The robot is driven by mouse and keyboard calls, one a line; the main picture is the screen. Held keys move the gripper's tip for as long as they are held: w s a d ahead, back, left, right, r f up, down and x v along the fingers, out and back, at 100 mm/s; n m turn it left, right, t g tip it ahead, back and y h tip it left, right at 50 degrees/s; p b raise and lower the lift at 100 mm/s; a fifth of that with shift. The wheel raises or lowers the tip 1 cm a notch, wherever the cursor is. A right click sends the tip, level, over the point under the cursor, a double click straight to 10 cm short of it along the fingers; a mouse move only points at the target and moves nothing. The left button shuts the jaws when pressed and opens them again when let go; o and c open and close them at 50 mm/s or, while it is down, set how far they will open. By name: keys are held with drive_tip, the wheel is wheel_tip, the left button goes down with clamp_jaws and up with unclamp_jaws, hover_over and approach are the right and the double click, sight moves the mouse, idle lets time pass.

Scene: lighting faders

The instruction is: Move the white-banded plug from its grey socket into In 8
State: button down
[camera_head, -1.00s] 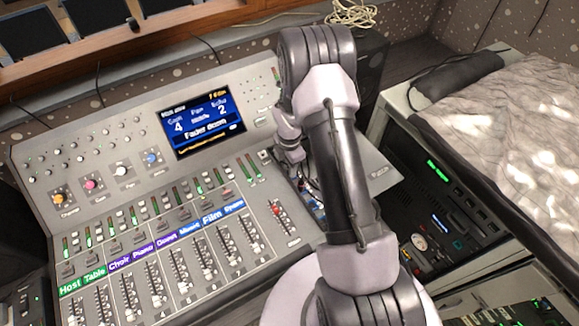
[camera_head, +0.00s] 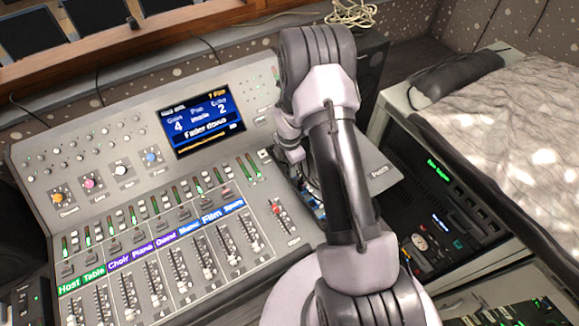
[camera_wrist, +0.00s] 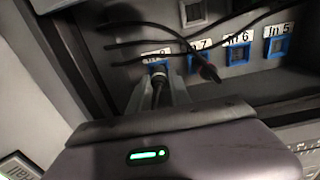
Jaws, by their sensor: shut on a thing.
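My gripper (camera_wrist: 161,82) is shut on a dark plug (camera_wrist: 159,92), with one pale finger on each side of it. The plug's front end is at the blue-rimmed In 8 socket (camera_wrist: 157,68), under the In 8 label. I cannot tell how deep it sits, and no white band is clear. In the camera_head view my arm hides the gripper and most of the sockets. A grey socket (camera_wrist: 193,13) shows at the top of the camera_wrist view.
Blue-rimmed In 7 (camera_wrist: 197,62), In 6 (camera_wrist: 238,54) and In 5 (camera_wrist: 276,47) run to the right. The fader console (camera_head: 150,215) stands left of my arm.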

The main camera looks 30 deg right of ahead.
drive_tip(key=shift+s+f, duration=0.15)
drive_tip(key=c, duration=1.1)
unclamp_jaws()
